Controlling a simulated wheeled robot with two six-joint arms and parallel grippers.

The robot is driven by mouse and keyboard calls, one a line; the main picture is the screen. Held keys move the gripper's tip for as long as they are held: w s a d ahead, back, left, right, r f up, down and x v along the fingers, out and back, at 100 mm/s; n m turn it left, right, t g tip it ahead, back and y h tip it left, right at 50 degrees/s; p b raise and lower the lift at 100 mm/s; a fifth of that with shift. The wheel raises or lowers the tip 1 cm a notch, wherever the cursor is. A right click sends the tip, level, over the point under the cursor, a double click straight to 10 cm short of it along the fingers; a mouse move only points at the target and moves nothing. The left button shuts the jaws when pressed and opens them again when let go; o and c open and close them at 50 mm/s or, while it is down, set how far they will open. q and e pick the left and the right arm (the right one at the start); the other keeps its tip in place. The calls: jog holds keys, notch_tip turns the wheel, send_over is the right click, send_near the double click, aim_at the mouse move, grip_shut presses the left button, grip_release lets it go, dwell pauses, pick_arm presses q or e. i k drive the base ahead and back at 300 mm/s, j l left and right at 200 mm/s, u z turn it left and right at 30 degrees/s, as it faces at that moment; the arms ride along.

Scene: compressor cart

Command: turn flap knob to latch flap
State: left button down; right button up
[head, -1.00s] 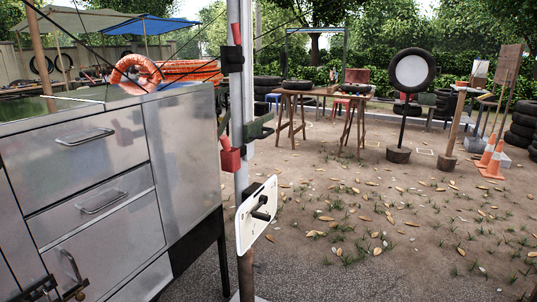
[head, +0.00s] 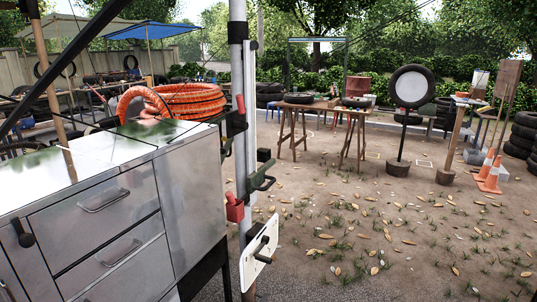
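A white plate (head: 251,266) with a black T-shaped handle (head: 264,249) is low on the upright pole, right of a metal cabinet. It is seen at a steep angle. A small black knob-like part (head: 24,236) shows on the cabinet's front at the far left; I cannot tell whether it is the flap knob. No flap can be made out for certain. Neither of my grippers can be made out in the head view.
The metal cabinet (head: 188,200) with drawers fills the lower left. An orange hose coil (head: 150,101) lies behind its top. The pole (head: 236,75) carries red and green clamp-like parts. Wooden tables (head: 305,102), tyres and orange cones (head: 492,176) stand farther back. Leaf-strewn ground at right is open.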

aim_at(26, 240)
jog(key=u, duration=1.5)
